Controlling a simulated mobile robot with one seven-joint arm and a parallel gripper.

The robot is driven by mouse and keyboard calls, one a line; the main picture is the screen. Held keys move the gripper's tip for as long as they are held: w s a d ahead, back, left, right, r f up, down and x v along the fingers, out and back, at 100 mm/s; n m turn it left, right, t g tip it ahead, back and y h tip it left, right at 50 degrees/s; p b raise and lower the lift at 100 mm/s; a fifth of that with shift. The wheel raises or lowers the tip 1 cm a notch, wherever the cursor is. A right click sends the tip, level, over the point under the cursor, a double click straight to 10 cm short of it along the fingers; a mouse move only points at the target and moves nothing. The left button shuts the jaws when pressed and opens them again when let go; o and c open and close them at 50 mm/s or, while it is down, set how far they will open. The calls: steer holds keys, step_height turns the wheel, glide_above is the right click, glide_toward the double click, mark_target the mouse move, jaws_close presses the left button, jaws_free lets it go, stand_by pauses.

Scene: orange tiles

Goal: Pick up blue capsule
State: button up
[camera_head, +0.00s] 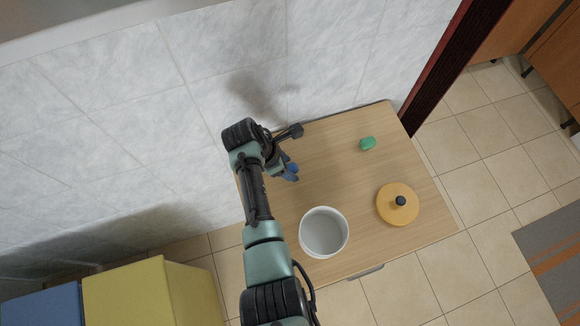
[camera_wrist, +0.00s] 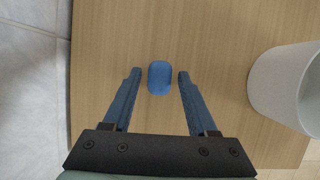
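The blue capsule (camera_wrist: 159,77) is a small rounded blue piece on the wooden table, seen in the wrist view between the tips of my two blue fingers. My gripper (camera_wrist: 155,78) is open, with a gap between the capsule and each finger. In the head view the capsule (camera_head: 292,168) shows as a small blue spot beside my gripper (camera_head: 294,174), partly hidden by the arm. Whether the fingers are at the capsule's height is hard to tell.
A white round pot (camera_head: 324,232) stands on the table (camera_head: 330,160), right of the gripper in the wrist view. A green piece (camera_head: 367,143) and a yellow lid with a black knob (camera_head: 398,204) are farther right. The tiled wall (camera_head: 320,60) borders the table's back.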

jaws_close()
